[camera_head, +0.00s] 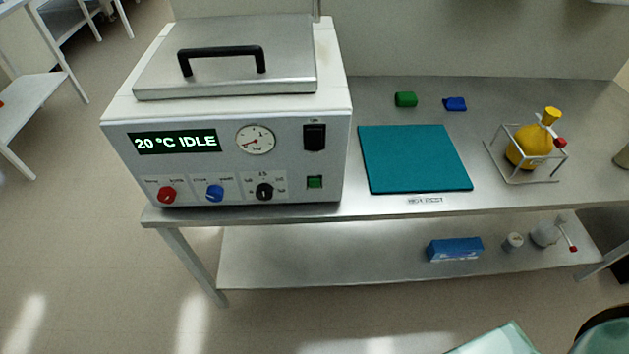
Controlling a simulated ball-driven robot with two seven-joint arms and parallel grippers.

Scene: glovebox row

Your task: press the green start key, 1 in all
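Nothing covers the key. Neither gripper shows in this view.
On the panel are a red knob (167,194), a blue knob (215,193), a black knob (264,191), a black switch (314,137) and a dial (256,139). A teal mat (415,158) and a yellow flask (530,147) in a wire frame are to the right. Floor in front is clear.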

